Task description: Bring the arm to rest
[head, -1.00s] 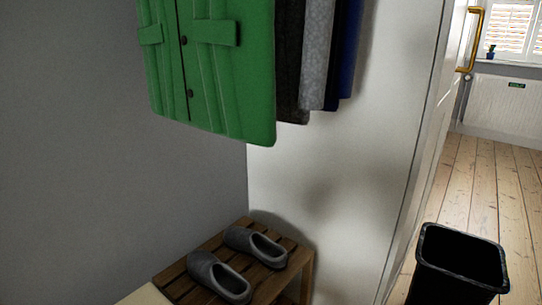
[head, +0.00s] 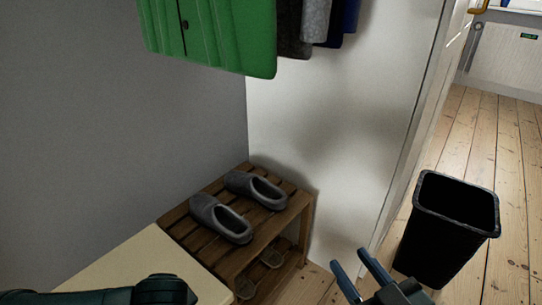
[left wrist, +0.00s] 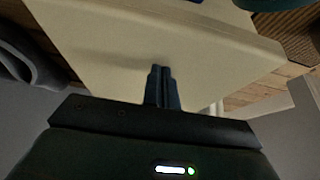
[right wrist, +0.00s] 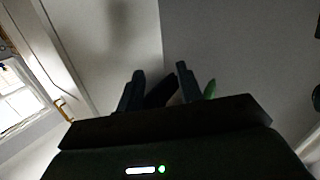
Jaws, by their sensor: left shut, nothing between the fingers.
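My right gripper (head: 349,258) shows at the bottom of the head view, its two blue-grey fingers apart with nothing between them. It also shows in the right wrist view (right wrist: 160,69), with the dark and green hanging clothes beyond the fingers. My left gripper (left wrist: 162,68) is in the left wrist view, its fingers shut together and empty, over a cream surface. In the head view part of my left arm lies at the bottom left, over the cream top; its fingers are not visible there.
A slatted wooden rack (head: 287,213) holds grey slippers (head: 221,219), with more footwear below. A cream top (head: 150,262) stands beside it. A green garment (head: 215,38) and darker clothes hang above. A black bin (head: 445,235) stands on the right; floorboards (head: 505,150) beyond it are clear.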

